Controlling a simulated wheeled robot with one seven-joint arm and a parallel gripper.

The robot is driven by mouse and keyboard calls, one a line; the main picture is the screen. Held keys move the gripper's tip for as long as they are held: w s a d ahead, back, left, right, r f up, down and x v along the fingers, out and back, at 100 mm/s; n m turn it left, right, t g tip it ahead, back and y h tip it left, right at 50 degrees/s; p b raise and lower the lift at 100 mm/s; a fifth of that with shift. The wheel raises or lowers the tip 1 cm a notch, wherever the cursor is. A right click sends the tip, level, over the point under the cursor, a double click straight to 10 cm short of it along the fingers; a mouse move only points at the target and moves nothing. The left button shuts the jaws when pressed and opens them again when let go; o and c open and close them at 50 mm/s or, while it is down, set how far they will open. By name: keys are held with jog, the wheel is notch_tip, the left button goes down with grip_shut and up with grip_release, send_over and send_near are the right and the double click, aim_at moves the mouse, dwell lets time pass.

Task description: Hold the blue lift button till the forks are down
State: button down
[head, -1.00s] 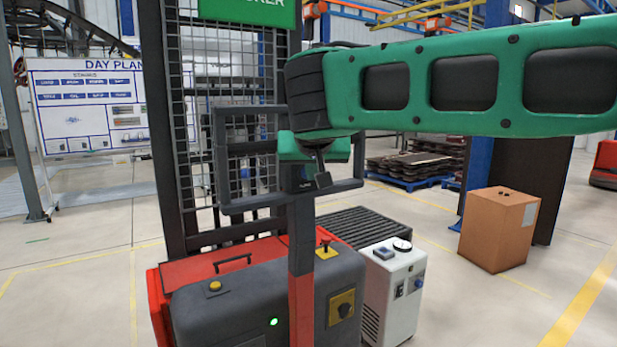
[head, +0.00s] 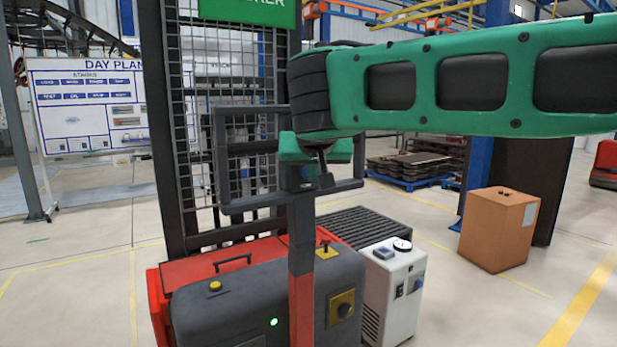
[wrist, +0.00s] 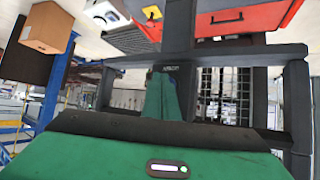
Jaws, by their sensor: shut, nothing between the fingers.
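The stacker truck has a tiller with a dark loop handle (head: 236,205), which also shows in the wrist view (wrist: 297,105). A small bluish spot on the tiller head (head: 304,173) looks like the blue lift button, partly hidden by my gripper. My gripper (head: 323,174) is shut and empty, pointing down in front of the tiller head. In the wrist view its green finger part (wrist: 165,98) reaches up to the tiller head. I cannot tell whether the tip touches the button. The forks are hidden behind the mast and body.
The grey and red stacker body (head: 240,295) fills the lower middle, with the mesh mast (head: 168,130) behind. A white control box (head: 404,295) stands beside a roller conveyor (head: 350,225). A cardboard box (head: 498,230) stands right. The floor at left is clear.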

jog(key=shift+s+d, duration=0.3)
jog(key=shift+s, duration=0.2)
jog(key=shift+s+d, duration=0.7)
jog(key=shift+s, duration=0.35)
jog(key=shift+s+d, duration=0.7)
jog(key=shift+s, duration=0.3)
jog(key=s+d+f+m+g+h, duration=0.1)
jog(key=s+d+f+g, duration=0.2)
jog(key=d, duration=0.7)
jog(key=s+d+f+m+h, duration=0.1)
jog(key=s+d+f, duration=0.1)
jog(key=d+f, duration=0.55)
jog(key=s+d+f+m+g+h, duration=0.1)
jog(key=s+d+f+g, duration=0.15)
jog(key=d, duration=0.85)
jog(key=s+d+f+m+g, duration=0.2)
jog(key=s+d+f+g, duration=0.1)
jog(key=s+d+f, duration=0.55)
jog(key=s+d+f+m+g+y, duration=0.1)
jog(key=s+f, duration=0.1)
jog(key=s, duration=0.7)
jog(key=s+d+f+m+g+y, duration=0.1)
jog(key=s+f, duration=0.2)
jog(key=s, duration=0.6)
jog(key=shift+f+y, duration=0.3)
jog(key=shift+f, duration=0.05)
